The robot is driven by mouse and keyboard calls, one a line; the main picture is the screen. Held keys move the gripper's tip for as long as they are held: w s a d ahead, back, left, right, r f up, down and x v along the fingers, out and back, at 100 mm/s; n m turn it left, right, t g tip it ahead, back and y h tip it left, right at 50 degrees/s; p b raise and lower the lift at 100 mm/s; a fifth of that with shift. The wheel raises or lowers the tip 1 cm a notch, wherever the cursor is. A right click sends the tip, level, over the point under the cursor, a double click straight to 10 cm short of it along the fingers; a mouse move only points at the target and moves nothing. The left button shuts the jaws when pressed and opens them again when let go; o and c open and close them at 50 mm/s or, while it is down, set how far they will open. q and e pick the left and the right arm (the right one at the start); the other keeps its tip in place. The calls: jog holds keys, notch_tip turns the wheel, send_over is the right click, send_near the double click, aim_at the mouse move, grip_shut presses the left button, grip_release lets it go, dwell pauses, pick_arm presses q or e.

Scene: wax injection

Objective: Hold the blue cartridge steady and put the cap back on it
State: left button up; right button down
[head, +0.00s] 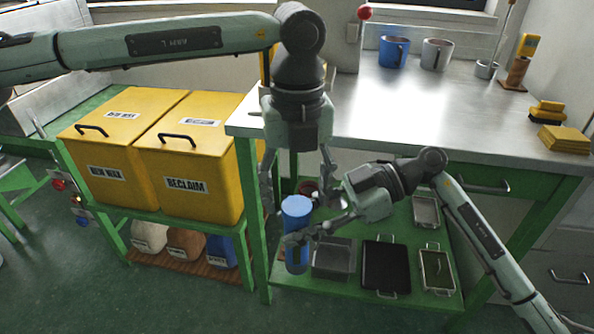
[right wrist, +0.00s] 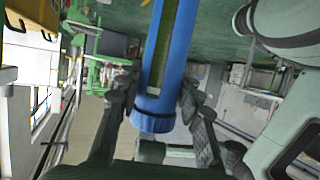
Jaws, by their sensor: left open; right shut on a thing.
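The blue cartridge (head: 296,262) stands about upright in the air beside the green shelf in the head view. My right gripper (head: 301,226) is shut around its body from the right. In the right wrist view the cartridge (right wrist: 172,45) lies between the fingers, with a greenish slot along it. A ribbed blue cap (right wrist: 153,122) sits at its end there, with a thin dark line between cap and body. In the head view the cap's light blue top (head: 296,204) faces up. My left gripper (head: 297,190) is open and points down, its fingers apart around and just above that top.
The steel bench (head: 400,110) with mugs (head: 394,52) is behind my left gripper. Yellow bins (head: 190,165) stand at the left. The lower green shelf (head: 345,289) holds metal trays and a black tray (head: 385,267). Open floor lies in front.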

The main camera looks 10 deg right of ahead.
pick_arm(q)
jog(key=shift+f, duration=0.6)
